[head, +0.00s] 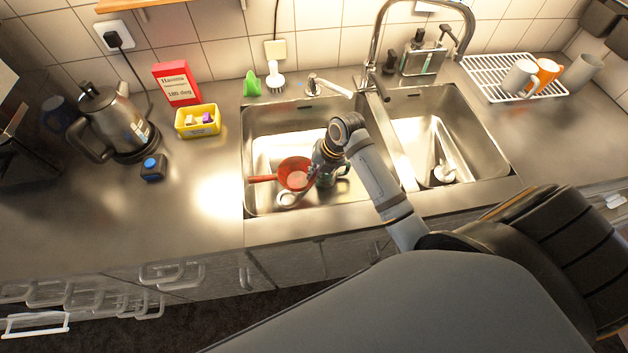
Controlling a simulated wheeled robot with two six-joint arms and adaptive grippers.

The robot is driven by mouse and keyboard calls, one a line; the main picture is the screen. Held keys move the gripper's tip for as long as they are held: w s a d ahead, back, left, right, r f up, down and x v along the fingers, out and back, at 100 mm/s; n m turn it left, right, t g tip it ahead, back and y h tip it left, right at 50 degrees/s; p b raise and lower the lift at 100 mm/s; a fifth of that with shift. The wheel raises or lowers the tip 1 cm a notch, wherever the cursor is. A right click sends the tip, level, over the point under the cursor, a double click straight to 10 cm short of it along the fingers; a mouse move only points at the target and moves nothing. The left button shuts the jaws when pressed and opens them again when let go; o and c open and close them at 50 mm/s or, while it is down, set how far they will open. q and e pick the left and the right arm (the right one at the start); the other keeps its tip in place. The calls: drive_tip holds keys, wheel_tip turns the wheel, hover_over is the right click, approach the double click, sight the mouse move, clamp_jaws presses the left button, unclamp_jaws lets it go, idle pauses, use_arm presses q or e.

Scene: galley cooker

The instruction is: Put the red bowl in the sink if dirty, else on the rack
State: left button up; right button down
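A red bowl-shaped thing (295,173) is in the left basin of the sink (250,150), with a straight red piece reaching out to its left. Whether it is dirty is too small to tell. My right gripper (321,176) reaches down into the same basin, right beside the red thing's right edge. Its fingers are dark and small here, so I cannot tell whether they touch or hold it. My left gripper is out of view. The white wire rack (484,75) stands on the counter at the right, with several mugs on its right side.
The tap (375,55) rises behind the divider. The right basin (465,125) holds a pale utensil. A kettle (112,125), yellow tub (198,122) and red box (177,84) stand at the left. The counter at front left is clear.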

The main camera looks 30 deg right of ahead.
wheel_tip(320, 180, down, 2)
drive_tip(key=shift+f, duration=0.45)
wheel_tip(320, 180, down, 3)
drive_tip(key=shift+f, duration=0.15)
drive_tip(key=c, duration=1.5)
unclamp_jaws()
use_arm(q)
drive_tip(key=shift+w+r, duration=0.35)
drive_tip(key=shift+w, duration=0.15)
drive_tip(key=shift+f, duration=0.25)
use_arm(e)
drive_tip(key=v, duration=1.2)
drive_tip(key=shift+s, duration=0.1)
